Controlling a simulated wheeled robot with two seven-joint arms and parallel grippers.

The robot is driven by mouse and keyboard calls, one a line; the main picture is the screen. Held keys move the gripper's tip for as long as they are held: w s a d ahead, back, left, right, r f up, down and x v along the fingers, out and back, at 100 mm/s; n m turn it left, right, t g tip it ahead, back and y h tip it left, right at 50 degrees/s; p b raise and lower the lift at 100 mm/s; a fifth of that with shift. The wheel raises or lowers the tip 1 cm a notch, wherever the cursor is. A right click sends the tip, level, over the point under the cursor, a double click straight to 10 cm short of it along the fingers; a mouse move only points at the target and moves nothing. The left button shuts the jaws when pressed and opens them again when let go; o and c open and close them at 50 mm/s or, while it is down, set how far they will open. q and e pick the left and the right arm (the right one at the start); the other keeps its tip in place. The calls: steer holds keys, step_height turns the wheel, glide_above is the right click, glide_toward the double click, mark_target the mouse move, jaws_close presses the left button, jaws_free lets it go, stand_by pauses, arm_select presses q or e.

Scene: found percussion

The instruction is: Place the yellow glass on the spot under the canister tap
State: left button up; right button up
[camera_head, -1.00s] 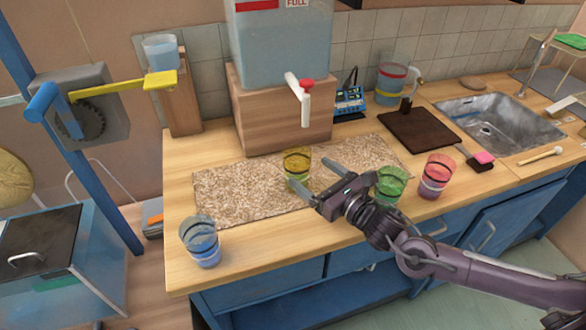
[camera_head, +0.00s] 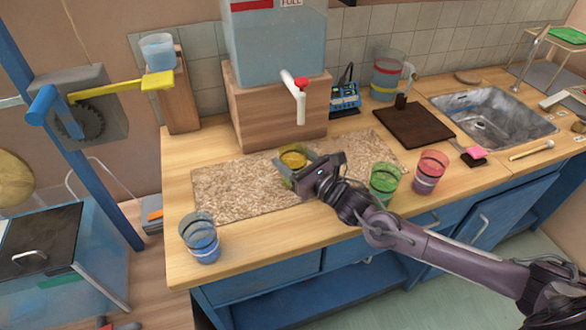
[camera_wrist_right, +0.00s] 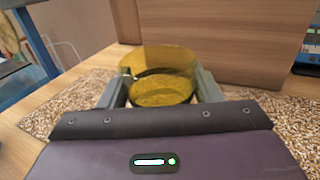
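The yellow glass (camera_head: 293,157) stands upright on the speckled mat (camera_head: 235,190), a little in front of the wooden block under the canister. My right gripper (camera_head: 297,165) reaches around it from the right. In the right wrist view the yellow glass (camera_wrist_right: 160,75) sits between the two spread fingers, close to both; firm contact does not show. The canister (camera_head: 280,45) has a white tap (camera_head: 300,100) with a red knob, hanging over the back of the mat. No marked spot shows below it. My left gripper is not in view.
A blue glass (camera_head: 200,238) stands at the counter's front left. A green glass (camera_head: 383,182) and a red glass (camera_head: 430,172) stand right of my right gripper. A dark board (camera_head: 415,125) and a sink (camera_head: 495,120) lie farther right. The wooden block (camera_head: 285,115) stands behind the mat.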

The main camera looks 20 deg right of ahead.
steer(key=c, duration=0.5)
steer(key=shift+c, duration=0.5)
steer(key=shift+r, duration=0.15)
